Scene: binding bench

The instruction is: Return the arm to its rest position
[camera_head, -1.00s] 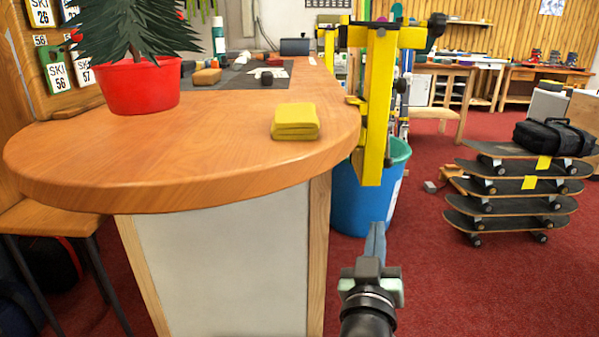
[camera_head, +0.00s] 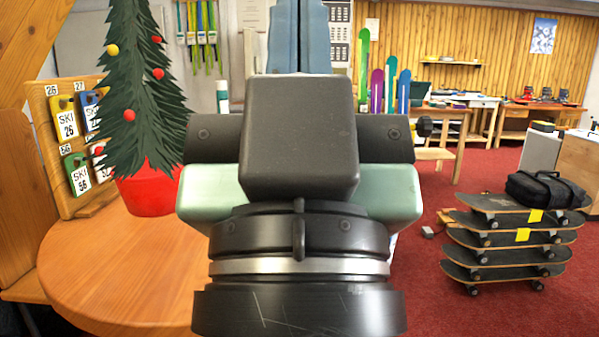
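My gripper (camera_head: 298,30) fills the middle of the head view, large and close to the camera, pointing up. Its two blue-grey fingers stand side by side with only a thin line between them, so they look shut. The tips run out of the top of the picture. I see nothing held between the visible parts of the fingers. The gripper body hides most of the right part of the wooden counter (camera_head: 110,270) behind it.
A small tree in a red pot (camera_head: 148,192) stands on the counter at left, beside a board of ski number tags (camera_head: 68,130). Stacked skateboards (camera_head: 515,240) with a black bag (camera_head: 545,188) on top stand at right. Red floor lies open between.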

